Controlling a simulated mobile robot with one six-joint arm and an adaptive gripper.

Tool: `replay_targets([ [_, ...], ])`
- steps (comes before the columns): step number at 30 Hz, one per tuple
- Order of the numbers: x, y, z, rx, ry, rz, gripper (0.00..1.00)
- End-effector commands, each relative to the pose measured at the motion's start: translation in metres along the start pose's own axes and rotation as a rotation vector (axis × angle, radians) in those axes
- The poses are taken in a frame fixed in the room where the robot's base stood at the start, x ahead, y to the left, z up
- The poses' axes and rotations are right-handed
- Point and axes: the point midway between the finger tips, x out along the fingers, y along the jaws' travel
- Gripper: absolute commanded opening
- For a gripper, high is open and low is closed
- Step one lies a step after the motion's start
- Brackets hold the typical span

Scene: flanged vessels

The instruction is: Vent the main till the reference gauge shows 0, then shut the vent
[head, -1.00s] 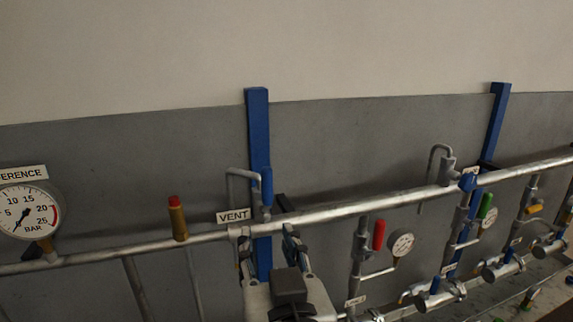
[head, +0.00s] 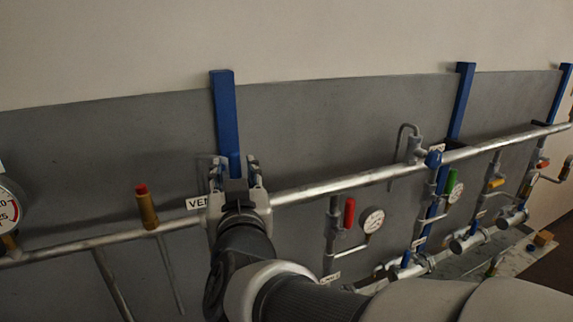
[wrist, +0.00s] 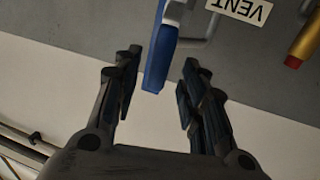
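The vent valve's blue handle (wrist: 160,50) reaches between my gripper's (wrist: 158,88) two fingers in the wrist view, with gaps on both sides. The fingers are open and do not visibly touch it. In the head view my gripper (head: 236,170) is at the vent, and the blue handle (head: 235,162) stands upright between the fingers. My gripper hides the valve body. The VENT label (head: 197,203) is partly covered; it shows upside down in the wrist view (wrist: 241,8). The reference gauge (head: 9,212) is cut off by the left edge, so its reading cannot be told.
The main pipe (head: 330,185) runs across the grey panel. A brass fitting with a red cap (head: 147,208) stands left of the vent. A red-handled valve (head: 349,213) and a small gauge (head: 373,220) are to the right. Blue posts (head: 223,110) stand behind the pipe.

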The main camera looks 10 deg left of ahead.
Motion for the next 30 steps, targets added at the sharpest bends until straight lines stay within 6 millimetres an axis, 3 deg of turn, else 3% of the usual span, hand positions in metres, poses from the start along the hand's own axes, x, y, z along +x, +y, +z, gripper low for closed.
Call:
replay_targets([
  [6,0.03,0.001,0.0,0.0,-0.001,0.002,0.39],
  [18,0.038,0.0,0.0,0.001,0.0,0.0,0.39],
  [30,0.038,0.0,0.0,0.001,0.0,0.0,0.13],
])
